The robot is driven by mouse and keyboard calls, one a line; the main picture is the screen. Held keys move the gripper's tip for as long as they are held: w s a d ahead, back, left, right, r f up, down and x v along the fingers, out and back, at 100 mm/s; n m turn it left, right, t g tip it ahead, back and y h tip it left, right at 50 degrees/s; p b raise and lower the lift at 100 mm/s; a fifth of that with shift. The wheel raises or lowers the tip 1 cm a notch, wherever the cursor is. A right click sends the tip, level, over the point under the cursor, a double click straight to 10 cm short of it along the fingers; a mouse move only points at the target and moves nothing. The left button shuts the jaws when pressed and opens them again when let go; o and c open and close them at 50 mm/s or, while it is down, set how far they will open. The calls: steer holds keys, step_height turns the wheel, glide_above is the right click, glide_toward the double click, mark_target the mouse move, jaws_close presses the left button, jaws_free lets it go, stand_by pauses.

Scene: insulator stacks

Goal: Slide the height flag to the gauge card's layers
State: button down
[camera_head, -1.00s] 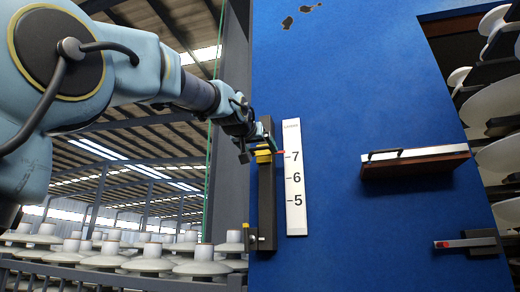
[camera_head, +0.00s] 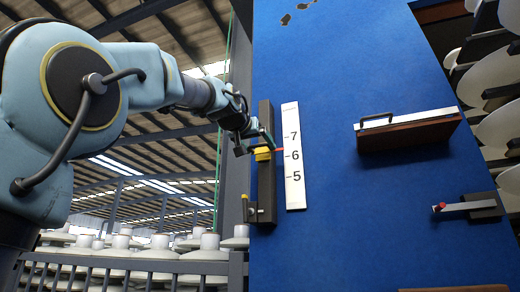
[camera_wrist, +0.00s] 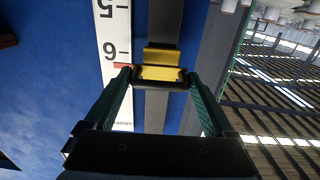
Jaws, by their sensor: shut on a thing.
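The yellow height flag (camera_head: 263,154) sits on a dark vertical rail (camera_head: 266,190), with a red pointer (camera_head: 279,150) reaching right to the white scale (camera_head: 293,195). The pointer is between 7 and 6, nearer 6. My gripper (camera_head: 256,144) is shut on the flag. In the wrist view, where the numbers are upside down, the fingertips (camera_wrist: 160,74) hold the flag's yellow block (camera_wrist: 160,55) from both sides. The red pointer (camera_wrist: 121,66) lies just to the 7 side of the 6 mark. I cannot identify a separate gauge card with layers.
A blue panel (camera_head: 350,220) backs the rail and scale. Right of the scale is a brown ledge with a pale top and dark handle (camera_head: 408,132). Lower right is a bracketed lever with a red tip (camera_head: 462,207). A small yellow-topped fitting (camera_head: 247,207) stands at the rail's foot.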

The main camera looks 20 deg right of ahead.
steer(key=shift+s+d+f, duration=0.1)
steer(key=shift+s, duration=0.05)
jaws_free()
steer(key=shift+s, duration=0.15)
steer(key=b+v, duration=0.5)
steer(key=v, duration=0.5)
steer(key=shift+a, duration=0.25)
steer(key=shift+s, duration=0.15)
